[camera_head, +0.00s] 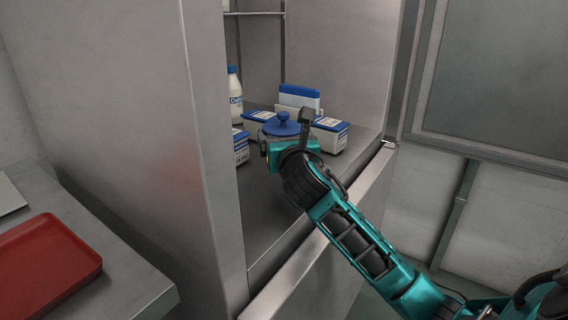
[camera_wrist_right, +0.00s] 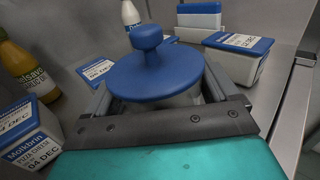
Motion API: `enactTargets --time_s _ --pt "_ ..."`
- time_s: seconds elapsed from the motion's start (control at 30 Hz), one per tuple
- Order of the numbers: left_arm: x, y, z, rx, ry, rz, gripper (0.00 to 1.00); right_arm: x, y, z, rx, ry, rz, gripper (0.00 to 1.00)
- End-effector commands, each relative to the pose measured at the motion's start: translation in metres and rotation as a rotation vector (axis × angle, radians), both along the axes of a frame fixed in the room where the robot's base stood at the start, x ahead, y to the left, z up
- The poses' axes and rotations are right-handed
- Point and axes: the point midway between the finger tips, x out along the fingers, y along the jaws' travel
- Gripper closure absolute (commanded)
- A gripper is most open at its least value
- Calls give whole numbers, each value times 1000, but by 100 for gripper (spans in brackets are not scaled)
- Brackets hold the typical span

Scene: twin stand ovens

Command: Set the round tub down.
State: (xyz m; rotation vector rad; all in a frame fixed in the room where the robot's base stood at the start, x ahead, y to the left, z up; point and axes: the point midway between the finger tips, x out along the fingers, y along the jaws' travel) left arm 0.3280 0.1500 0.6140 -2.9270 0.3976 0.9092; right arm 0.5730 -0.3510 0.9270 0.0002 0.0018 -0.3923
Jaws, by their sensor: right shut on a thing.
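The round tub (camera_head: 282,127) has a blue lid with a knob on top and stands upright inside the metal cabinet. In the right wrist view the tub (camera_wrist_right: 152,74) sits between the two fingers of my right gripper (camera_wrist_right: 157,96). My right gripper (camera_head: 284,141) is shut on the tub's body, just below the lid. The tub's base is hidden by the gripper, so I cannot tell whether it touches the shelf (camera_head: 270,225). My left gripper is not in view.
Blue-lidded boxes (camera_head: 331,134) stand close around the tub, with another (camera_head: 300,97) behind. A white bottle (camera_head: 235,96) stands at the back left. The front shelf is clear. A red tray (camera_head: 45,265) lies on the counter outside.

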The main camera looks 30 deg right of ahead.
Motion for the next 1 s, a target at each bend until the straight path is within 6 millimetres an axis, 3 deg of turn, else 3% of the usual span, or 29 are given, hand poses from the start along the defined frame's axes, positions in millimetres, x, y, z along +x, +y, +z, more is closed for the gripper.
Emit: enactTargets --time_s 0.33,0.5,0.73,0.77,0.87,1.0 --pt "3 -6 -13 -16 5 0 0 0 0 -43 1 1 -1 42" --pt "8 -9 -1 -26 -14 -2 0 0 0 -43 -1 -3 0 42" --pt "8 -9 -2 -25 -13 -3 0 0 0 -46 0 -1 0 42" --pt "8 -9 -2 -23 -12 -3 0 0 0 -47 0 0 0 11" --pt "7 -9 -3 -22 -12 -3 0 0 0 -47 0 0 0 1" --pt "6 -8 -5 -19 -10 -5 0 0 0 -46 0 0 0 0"
